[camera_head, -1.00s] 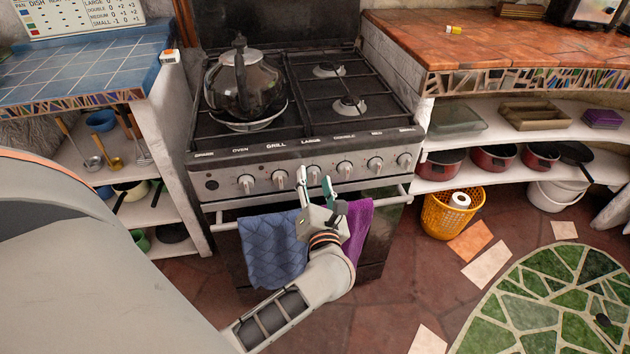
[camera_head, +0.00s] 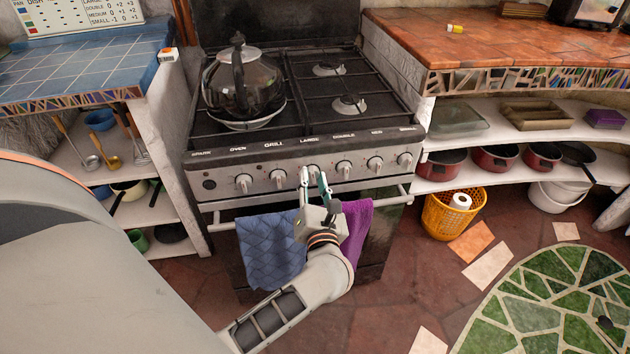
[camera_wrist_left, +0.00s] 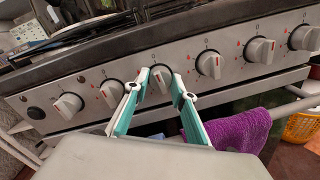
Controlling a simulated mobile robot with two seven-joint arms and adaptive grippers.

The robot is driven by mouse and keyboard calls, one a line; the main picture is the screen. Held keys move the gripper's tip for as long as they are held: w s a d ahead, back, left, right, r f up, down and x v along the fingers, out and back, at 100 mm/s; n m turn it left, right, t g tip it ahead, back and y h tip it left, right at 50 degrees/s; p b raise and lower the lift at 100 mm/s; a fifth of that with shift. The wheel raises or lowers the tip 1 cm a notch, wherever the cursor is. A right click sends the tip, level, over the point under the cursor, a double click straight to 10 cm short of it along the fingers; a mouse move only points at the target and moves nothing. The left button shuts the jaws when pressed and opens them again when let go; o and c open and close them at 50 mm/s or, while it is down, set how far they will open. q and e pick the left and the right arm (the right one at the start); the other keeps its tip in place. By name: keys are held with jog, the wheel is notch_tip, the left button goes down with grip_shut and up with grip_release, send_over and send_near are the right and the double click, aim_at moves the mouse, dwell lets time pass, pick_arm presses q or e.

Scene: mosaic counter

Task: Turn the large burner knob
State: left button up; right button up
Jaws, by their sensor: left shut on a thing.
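The large burner knob (camera_head: 314,171) is a pale knob on the stove's front panel, below the label "LARGE". My left gripper (camera_head: 313,180) is at this knob, with one finger on each side of it. In the left wrist view the knob (camera_wrist_left: 160,80) sits between the two fingertips, and the left gripper (camera_wrist_left: 160,83) is shut on it. The fingers hide part of the knob in the head view. My right gripper is not in view.
Other knobs stand close by on both sides, such as the grill knob (camera_head: 278,177) and the double knob (camera_head: 344,168). Below is the oven rail with a blue towel (camera_head: 270,250) and a purple towel (camera_head: 357,225). A kettle (camera_head: 245,90) stands on the hob.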

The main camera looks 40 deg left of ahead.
pick_arm(q)
jog(key=shift+f+n+b, duration=0.4)
jog(key=shift+n+b, duration=0.15)
jog(key=shift+n, duration=0.25)
jog(key=shift+f+n+b, duration=0.1)
jog(key=shift+n+b, duration=0.55)
jog(key=shift+n, duration=0.25)
jog(key=shift+n+b, duration=0.3)
jog(key=shift+n, duration=0.1)
jog(key=shift+n+b, duration=0.7)
jog(key=shift+n, duration=0.3)
jog(key=shift+n+y+b, duration=0.3)
jog(key=shift+n+b, duration=0.25)
jog(key=shift+n, duration=0.35)
jog(key=shift+n+b, duration=0.75)
jog(key=shift+n, duration=0.45)
jog(key=shift+r+n, duration=0.35)
jog(key=shift+n, duration=0.05)
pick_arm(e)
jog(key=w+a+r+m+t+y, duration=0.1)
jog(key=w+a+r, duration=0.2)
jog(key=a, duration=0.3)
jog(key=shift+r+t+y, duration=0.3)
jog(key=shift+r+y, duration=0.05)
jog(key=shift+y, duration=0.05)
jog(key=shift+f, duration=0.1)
